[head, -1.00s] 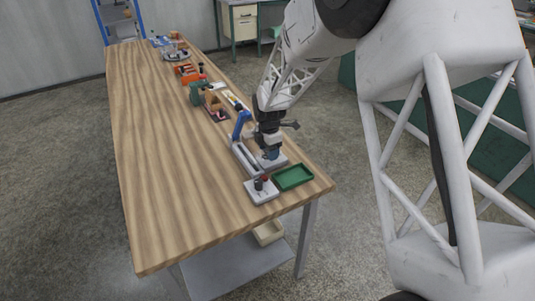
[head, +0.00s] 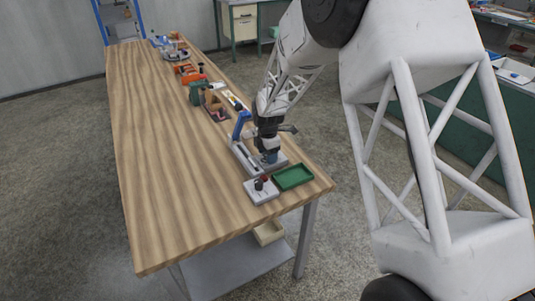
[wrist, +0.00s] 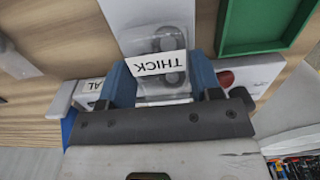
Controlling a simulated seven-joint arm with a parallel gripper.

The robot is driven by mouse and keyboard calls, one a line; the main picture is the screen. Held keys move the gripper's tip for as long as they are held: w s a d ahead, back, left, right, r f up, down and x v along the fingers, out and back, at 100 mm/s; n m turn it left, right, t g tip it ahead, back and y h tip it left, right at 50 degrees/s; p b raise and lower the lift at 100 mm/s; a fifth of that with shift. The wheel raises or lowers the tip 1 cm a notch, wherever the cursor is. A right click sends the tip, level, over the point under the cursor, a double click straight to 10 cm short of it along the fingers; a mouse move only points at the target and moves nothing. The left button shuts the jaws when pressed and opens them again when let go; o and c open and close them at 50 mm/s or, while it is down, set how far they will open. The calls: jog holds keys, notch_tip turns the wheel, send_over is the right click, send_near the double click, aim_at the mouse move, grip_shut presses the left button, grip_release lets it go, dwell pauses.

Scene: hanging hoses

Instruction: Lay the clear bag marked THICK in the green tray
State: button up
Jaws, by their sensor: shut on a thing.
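The clear bag (wrist: 165,80) marked THICK shows in the wrist view between the blue fingers of my gripper (wrist: 162,84). Its white label reads upside down, and dark ring-shaped parts show through the plastic. My gripper is shut on the bag, over or at a pale tray (wrist: 128,12); I cannot tell whether the bag is clear of it. In the head view my gripper (head: 270,158) hides the bag. The green tray (head: 293,178) lies just right of and nearer than my gripper, and it also shows at the upper right of the wrist view (wrist: 225,30). Its visible floor is empty.
A white block (head: 260,192) with dark and red pieces stands left of the green tray. A blue upright (head: 240,124) stands close behind my gripper. Another label ending in AL (wrist: 90,87) shows at the left. Several tools lie farther along the bench; its left side (head: 165,180) is clear.

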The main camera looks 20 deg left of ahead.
jog(key=shift+f, duration=0.15)
jog(key=o, duration=1)
jog(key=shift+a+r, duration=0.15)
jog(key=shift+r, duration=3.7)
